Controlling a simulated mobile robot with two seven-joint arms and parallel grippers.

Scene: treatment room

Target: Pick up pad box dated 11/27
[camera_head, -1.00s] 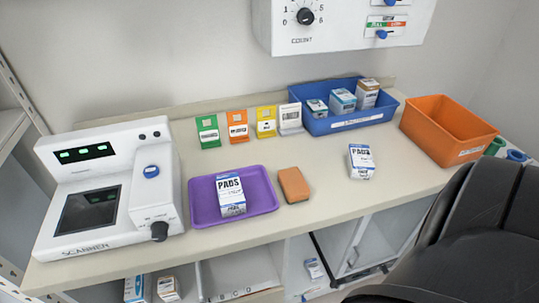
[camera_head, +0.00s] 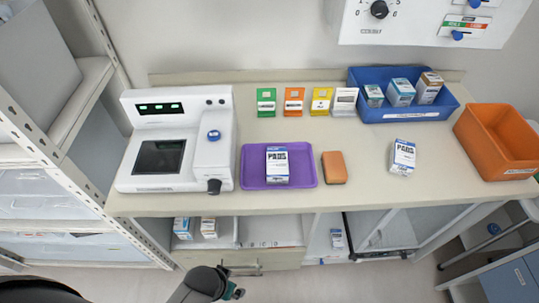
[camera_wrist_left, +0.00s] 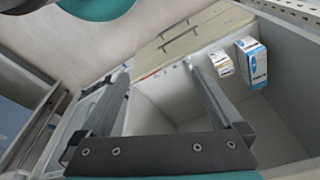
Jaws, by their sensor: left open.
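One white and blue PADS box (camera_head: 277,165) stands in the purple tray (camera_head: 308,172) on the counter. Another PADS box (camera_head: 403,157) stands on the bare counter to the right. Their dates are too small to read. In the left wrist view, a blue-and-white box (camera_wrist_left: 251,62) and an orange-and-white box (camera_wrist_left: 220,62) stand in the compartment below the counter; they show small in the head view. My left gripper (camera_wrist_left: 157,72) is open and empty, its fingers apart from the boxes. Part of my arm shows at the bottom of the head view. My right gripper is out of view.
The counter holds a white scanner (camera_head: 180,120), an orange block (camera_head: 334,168), colored cards (camera_head: 294,101), a blue bin (camera_head: 440,108) with boxes and an orange bin (camera_head: 500,135). A shelf post (camera_head: 50,150) stands left.

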